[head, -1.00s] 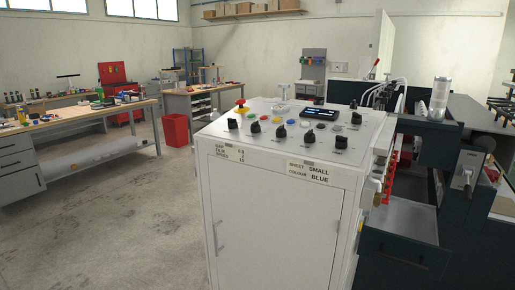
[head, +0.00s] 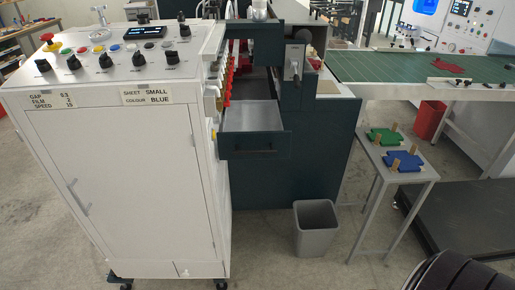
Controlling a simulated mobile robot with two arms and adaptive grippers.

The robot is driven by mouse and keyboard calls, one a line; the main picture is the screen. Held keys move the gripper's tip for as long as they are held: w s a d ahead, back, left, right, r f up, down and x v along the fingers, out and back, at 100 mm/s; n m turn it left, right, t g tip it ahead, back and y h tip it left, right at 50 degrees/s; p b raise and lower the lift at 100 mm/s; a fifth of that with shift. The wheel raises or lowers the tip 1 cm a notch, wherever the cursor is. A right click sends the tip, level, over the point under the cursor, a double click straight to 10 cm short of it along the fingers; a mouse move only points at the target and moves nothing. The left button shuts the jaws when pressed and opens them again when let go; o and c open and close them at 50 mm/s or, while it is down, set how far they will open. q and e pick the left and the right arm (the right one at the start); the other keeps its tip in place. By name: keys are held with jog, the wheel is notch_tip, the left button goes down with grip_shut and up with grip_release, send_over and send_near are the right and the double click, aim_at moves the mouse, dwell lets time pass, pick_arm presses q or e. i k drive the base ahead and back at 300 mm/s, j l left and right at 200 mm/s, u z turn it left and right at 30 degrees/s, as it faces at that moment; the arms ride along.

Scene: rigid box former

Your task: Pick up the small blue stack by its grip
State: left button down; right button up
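A blue stack (head: 404,160) of flat, notched sheets lies on a small grey side table (head: 413,178) at the right of the head view. Tan upright pieces stand at its edges; I cannot tell which part is its grip. A similar green stack (head: 385,137) lies just behind it on the same table. A label on the white control cabinet (head: 130,180) reads sheet small, colour blue. Neither of my grippers is in view, so nothing of mine is seen near the stack.
A grey waste bin (head: 315,228) stands on the floor left of the side table. A dark machine with an open tray (head: 253,118) is behind it. A green-topped bench (head: 390,66) bears a red piece (head: 447,68). A dark low platform (head: 470,225) lies right of the table.

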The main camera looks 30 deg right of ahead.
aim_at(397, 161)
jog(key=z, duration=2.1)
jog(key=i+l, duration=0.15)
jog(key=i, duration=0.3)
jog(key=i+l+u, duration=0.1)
jog(key=i, duration=0.35)
jog(key=i+l+u, duration=0.1)
jog(key=i+l, duration=0.15)
jog(key=i, duration=0.2)
jog(key=i+l, duration=0.25)
jog(key=i, duration=0.2)
jog(key=i+j+u, duration=0.1)
jog(key=j, duration=0.15)
jog(key=i+j+u, duration=0.1)
jog(key=j, duration=0.1)
